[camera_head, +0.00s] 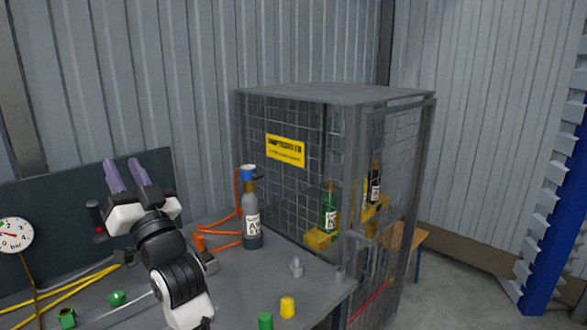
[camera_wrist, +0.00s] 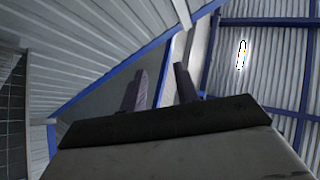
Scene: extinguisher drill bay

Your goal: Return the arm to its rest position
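My gripper (camera_head: 125,164) is raised above the left part of the grey bench, with its two purple-grey fingers pointing up in front of the dark back panel. The wrist view shows the fingers (camera_wrist: 160,78) standing apart with nothing between them, so the gripper is open and empty. My white and black arm covers part of the bench.
A grey bottle with a blue top (camera_head: 251,225) stands upright on the bench (camera_head: 235,290), right of my arm. A mesh cage (camera_head: 300,97) with a green bottle (camera_head: 329,208) and a dark bottle (camera_head: 374,185) stands behind. A pressure gauge (camera_head: 14,235) is at far left.

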